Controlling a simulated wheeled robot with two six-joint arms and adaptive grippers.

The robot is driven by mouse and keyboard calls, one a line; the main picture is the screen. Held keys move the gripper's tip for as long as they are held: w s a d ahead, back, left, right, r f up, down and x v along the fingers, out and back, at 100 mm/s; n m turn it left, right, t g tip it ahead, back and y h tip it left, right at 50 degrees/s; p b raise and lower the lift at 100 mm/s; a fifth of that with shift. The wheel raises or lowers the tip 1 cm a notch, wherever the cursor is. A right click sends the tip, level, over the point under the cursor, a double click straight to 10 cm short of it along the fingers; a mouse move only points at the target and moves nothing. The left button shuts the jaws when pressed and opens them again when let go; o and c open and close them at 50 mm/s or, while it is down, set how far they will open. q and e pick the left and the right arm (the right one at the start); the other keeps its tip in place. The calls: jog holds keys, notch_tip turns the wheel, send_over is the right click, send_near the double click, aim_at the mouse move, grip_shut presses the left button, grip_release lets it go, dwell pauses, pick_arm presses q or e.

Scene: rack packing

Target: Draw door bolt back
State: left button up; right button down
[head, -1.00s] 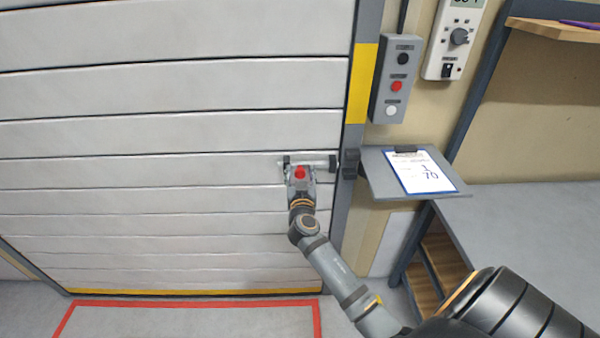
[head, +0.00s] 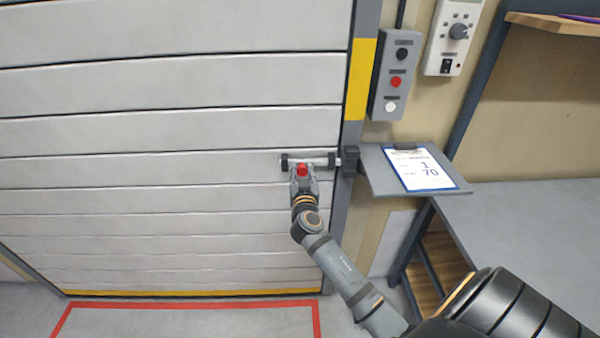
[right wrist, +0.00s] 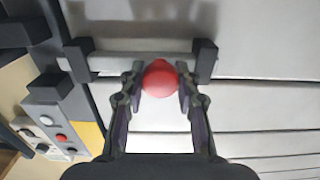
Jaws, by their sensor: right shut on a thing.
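A door bolt (head: 318,160) with a pale rod lies level across the grey slatted door (head: 160,130), near its right edge. Two dark brackets hold the rod. My right gripper (head: 302,171) is at the bolt's round red knob, close to the left bracket. In the right wrist view, the gripper (right wrist: 160,82) has a finger on each side of the red knob (right wrist: 160,78) and is shut on it. The rod (right wrist: 140,60) runs behind the knob there. The dark keeper (head: 350,161) is on the frame.
A grey button box (head: 396,80) hangs right of the door frame. A small shelf (head: 378,180) with a clipboard (head: 421,168) juts out below it. A grey bench (head: 530,225) stands at the right. Red tape marks the floor before the door.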

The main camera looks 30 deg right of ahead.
jog(key=c, duration=1)
grip_release()
jog(key=shift+o, duration=0.2)
jog(key=v, duration=1.2)
jog(key=shift+f, duration=0.1)
